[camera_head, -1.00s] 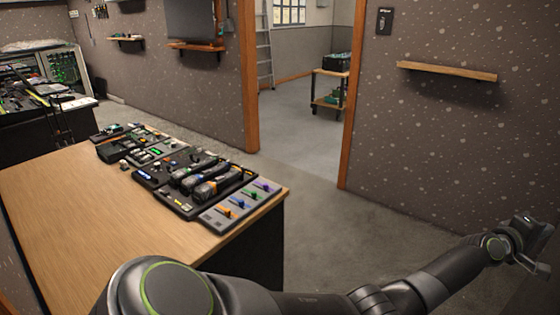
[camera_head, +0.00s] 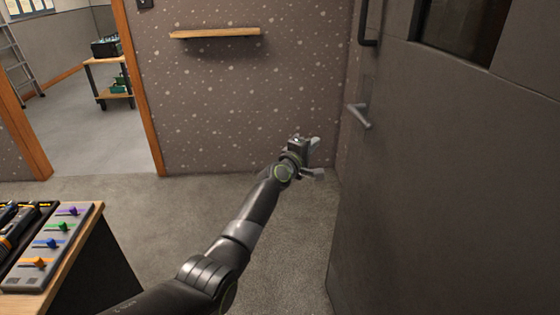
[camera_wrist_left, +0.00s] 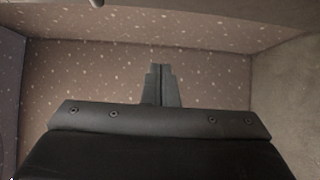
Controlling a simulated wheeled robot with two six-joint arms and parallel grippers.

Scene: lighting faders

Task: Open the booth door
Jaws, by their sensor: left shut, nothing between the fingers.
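The booth door (camera_head: 430,160) is a tall dark grey panel filling the right of the head view, with a dark window (camera_head: 465,30) near its top. A silver lever handle (camera_head: 358,115) sits near its left edge, and a dark vertical pull bar (camera_head: 370,22) is above it. My left gripper (camera_head: 314,156) is left of and below the lever, apart from it in the picture. In the left wrist view its fingers (camera_wrist_left: 161,84) are together with nothing between them. A small metallic end shows at that view's top edge; I cannot tell what it is. My right gripper is out of view.
A wooden table with a fader panel (camera_head: 52,245) stands at the lower left. A wooden shelf (camera_head: 215,33) hangs on the speckled wall. An open doorway at the left shows a cart (camera_head: 108,82). Carpeted floor lies clear between table and door.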

